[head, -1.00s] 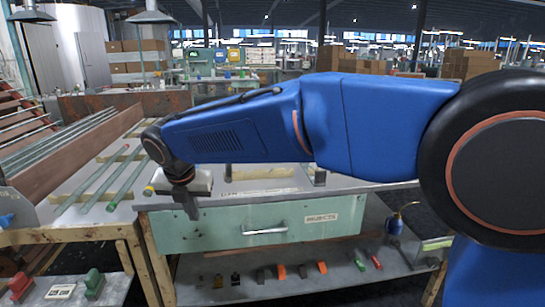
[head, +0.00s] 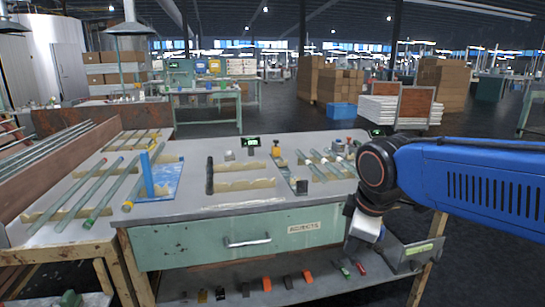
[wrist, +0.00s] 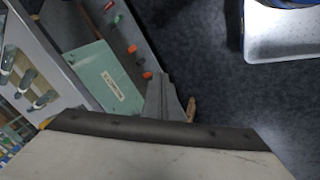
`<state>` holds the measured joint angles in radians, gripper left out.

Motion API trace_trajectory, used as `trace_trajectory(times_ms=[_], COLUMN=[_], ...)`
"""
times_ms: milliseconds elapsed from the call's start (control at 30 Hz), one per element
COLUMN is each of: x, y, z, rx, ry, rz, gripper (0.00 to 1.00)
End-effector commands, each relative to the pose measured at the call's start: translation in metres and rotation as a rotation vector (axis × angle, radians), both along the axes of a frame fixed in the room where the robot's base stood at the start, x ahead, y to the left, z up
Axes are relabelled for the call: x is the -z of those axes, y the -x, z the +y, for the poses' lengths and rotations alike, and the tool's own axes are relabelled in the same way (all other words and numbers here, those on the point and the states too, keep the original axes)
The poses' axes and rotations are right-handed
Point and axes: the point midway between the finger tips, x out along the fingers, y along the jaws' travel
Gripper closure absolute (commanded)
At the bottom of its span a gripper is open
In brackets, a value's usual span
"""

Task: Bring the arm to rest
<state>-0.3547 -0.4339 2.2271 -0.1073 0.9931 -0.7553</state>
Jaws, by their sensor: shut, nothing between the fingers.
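My gripper (head: 352,246) hangs below my blue arm, in front of the right end of the bench (head: 200,208) in the head view. Its fingers are small there. In the wrist view my gripper (wrist: 167,100) is a grey shape that looks shut, with nothing visible held. It appears apart from the bench and its green drawer (wrist: 108,80). My blue arm reaches in from the right in the head view. It hides part of the floor and the area right of the bench.
The green drawer (head: 238,238) has a metal handle. Glass tubes (head: 92,205) lie on the left bench top. A lower shelf (head: 240,292) holds several small coloured items. A trolley with stacked white sheets (head: 385,110) stands behind. Dark floor (head: 490,120) is open at right.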

Motion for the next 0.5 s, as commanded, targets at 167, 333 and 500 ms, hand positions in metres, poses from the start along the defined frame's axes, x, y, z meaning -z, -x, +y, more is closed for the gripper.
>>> trace_trajectory(times_ms=[167,333,500], x=[0.02,0.044,0.065], y=[0.046,0.089,0.121], z=[-0.05,-0.083,-0.101], rx=[0.352,0.678,0.931], ry=[-0.126,-0.25,-0.349], rz=[-0.002,-0.009,-0.017], gripper=[1.0,1.0,1.0])
